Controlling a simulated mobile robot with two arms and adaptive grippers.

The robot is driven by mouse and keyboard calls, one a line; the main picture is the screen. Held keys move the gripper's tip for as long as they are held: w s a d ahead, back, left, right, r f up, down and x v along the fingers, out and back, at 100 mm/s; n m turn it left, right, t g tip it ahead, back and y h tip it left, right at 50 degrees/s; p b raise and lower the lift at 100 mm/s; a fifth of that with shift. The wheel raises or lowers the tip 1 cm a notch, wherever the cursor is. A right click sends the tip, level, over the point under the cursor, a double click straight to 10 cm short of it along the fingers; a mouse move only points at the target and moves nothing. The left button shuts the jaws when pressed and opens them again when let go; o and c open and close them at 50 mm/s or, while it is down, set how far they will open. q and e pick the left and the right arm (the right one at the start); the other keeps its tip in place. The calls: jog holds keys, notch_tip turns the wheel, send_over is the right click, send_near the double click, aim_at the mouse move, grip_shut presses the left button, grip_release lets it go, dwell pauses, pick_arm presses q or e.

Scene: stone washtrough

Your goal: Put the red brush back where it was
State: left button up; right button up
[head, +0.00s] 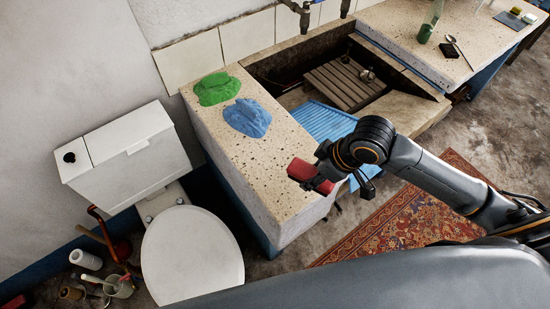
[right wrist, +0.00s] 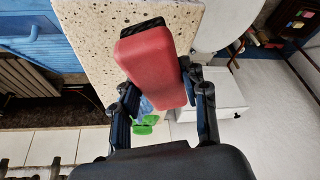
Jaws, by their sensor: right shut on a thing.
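The red brush (head: 307,175) is in my right gripper (head: 326,176), near the front right end of the speckled stone counter (head: 215,125) in the head view. In the right wrist view the red brush (right wrist: 153,62) lies between the two fingers of my right gripper (right wrist: 160,90), which are shut on its sides. It appears held above the counter; the exact height is hard to tell. My left gripper is not in view.
A green cloth (head: 216,88) and a blue cloth (head: 247,118) lie on the counter. The stone trough holds a wooden slatted rack (head: 345,83) and a blue ribbed board (head: 322,121). A white toilet (head: 192,255) stands left. The counter's front part is bare.

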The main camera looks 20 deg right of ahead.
jog(key=w+a+f, duration=0.1)
jog(key=w+f, duration=0.1)
jog(key=w, duration=0.1)
jog(key=w+a+f+p, duration=0.1)
jog(key=w+f, duration=0.2)
jog(key=w, duration=0.1)
jog(key=w+a+f+p, duration=0.1)
jog(key=w+a+f, duration=0.1)
jog(key=w+f, duration=0.1)
jog(key=shift+w+f, duration=0.1)
jog(key=shift+w, duration=0.1)
jog(key=shift+w+d+f, duration=0.1)
jog(key=shift+f, duration=0.25)
notch_tip(320, 180, down, 2)
jog(key=shift+d+f+p, duration=0.15)
jog(key=shift+f+p, duration=0.1)
jog(key=shift+p, duration=0.05)
jog(key=shift+w+f, duration=0.2)
jog(key=shift+f, duration=0.25)
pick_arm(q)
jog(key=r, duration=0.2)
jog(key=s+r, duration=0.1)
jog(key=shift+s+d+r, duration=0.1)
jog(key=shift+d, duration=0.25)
pick_arm(e)
jog(key=shift+s, duration=0.15)
